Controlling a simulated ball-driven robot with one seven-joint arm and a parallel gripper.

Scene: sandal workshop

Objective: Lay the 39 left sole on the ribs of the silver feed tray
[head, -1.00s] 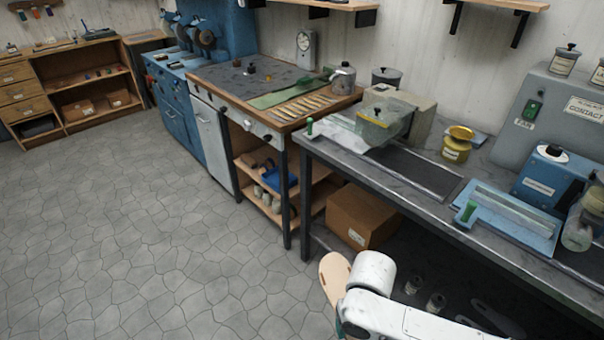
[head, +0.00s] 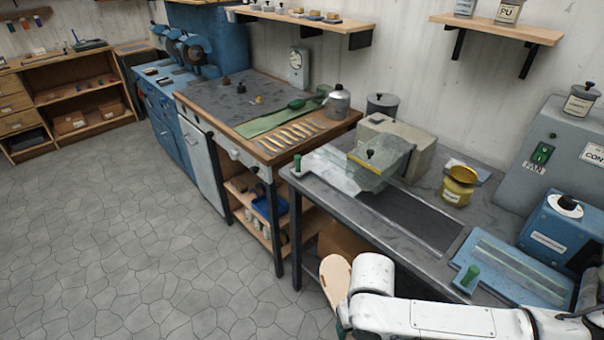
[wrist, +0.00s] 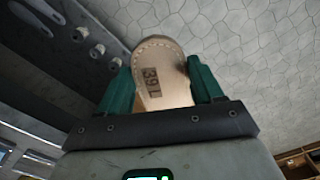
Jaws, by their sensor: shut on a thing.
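My gripper (wrist: 160,84) has its green fingers shut on the sides of a tan sole (wrist: 156,62). The sole has a stitched edge and a stamped mark that starts with 39; the letter after it is hard to read. In the head view the sole (head: 333,275) sticks up past my white wrist, in front of the grey workbench and apart from it. A silver tray with a green knob (head: 325,168) lies at the bench's left end, beside a clear hood (head: 380,165). Its ribs are too small to make out.
The grey bench (head: 385,252) also bears a dark belt strip (head: 410,217), a yellow pot (head: 457,187), a blue tray with a green knob (head: 515,273) and a blue machine (head: 560,230). A wooden-edged table (head: 262,148) with several strips stands left. The floor at left is clear.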

